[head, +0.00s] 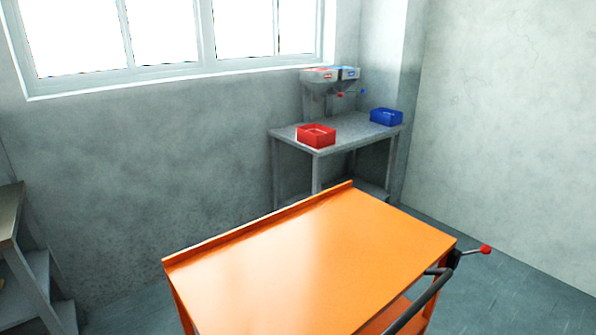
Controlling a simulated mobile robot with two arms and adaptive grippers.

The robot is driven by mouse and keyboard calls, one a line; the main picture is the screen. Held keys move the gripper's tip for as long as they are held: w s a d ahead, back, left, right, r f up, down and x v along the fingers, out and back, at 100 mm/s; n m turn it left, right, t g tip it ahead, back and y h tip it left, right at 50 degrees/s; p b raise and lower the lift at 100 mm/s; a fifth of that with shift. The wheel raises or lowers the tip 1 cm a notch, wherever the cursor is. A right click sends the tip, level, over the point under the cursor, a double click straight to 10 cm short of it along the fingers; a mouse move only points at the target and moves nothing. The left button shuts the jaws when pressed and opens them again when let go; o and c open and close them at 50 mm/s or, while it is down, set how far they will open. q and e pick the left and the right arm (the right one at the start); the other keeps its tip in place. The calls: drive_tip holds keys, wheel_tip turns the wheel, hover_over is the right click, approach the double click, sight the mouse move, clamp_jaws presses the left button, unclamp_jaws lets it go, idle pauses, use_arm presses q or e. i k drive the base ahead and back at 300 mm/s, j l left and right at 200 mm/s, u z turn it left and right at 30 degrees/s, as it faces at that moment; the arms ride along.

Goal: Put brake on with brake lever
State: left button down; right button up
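An orange cart (320,255) with a flat, empty top stands in front of me in the head view. A lever with a red ball knob (485,249) sticks out to the right from a black mount at the cart's right corner. A dark curved handle bar (428,297) runs beside it and leaves the picture at the bottom. No other lever shows on the cart; its wheels are out of view. Neither of my grippers is in the picture.
A grey table (348,136) against the back wall bears a red bin (316,135), a blue bin (386,116) and a dispenser (331,76) with small red and blue levers. A shelf unit (30,265) stands at the left edge. Floor (530,290) is free right of the cart.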

sight(485, 250)
drive_tip(key=z, duration=1.25)
drive_tip(key=i+l+z, duration=0.1)
drive_tip(key=l, duration=0.3)
drive_tip(key=i+l, duration=0.3)
drive_tip(key=i+l+z, duration=0.15)
drive_tip(key=l, duration=0.35)
drive_tip(key=i+l+z, duration=0.1)
drive_tip(key=i+l, duration=0.2)
drive_tip(key=l, duration=0.05)
